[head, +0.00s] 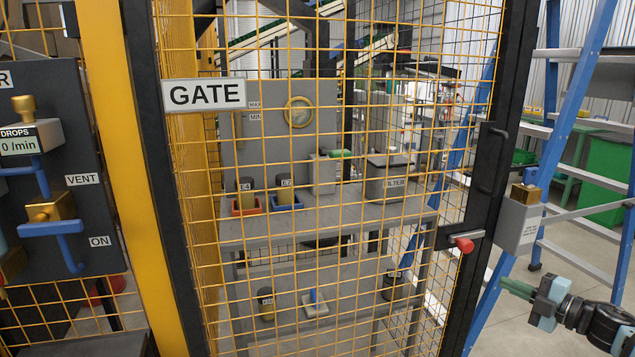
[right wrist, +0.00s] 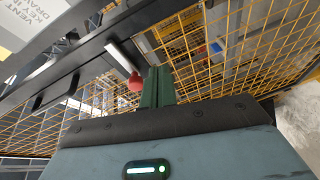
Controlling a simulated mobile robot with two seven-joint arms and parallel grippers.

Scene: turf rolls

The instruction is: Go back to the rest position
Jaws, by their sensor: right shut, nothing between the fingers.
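My right gripper (head: 515,288) reaches in from the lower right in the head view. Its green fingers are together and empty, to the right of the gate's lower frame. In the right wrist view the closed fingers (right wrist: 157,88) point toward the mesh, and a red knob (right wrist: 135,82) shows just left of them. In the head view this red knob (head: 463,243) sits on the gate's dark frame, apart from the fingers. The yellow mesh gate (head: 330,130) with its GATE sign (head: 204,95) stands in front of me. My left gripper is not in view.
Behind the mesh stands a grey bench (head: 330,212) with pots and a filter box (head: 390,180). A panel with valves (head: 55,160) is at left. A grey box with a brass top (head: 518,220) and a blue ladder (head: 580,110) are at right, close to my right arm.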

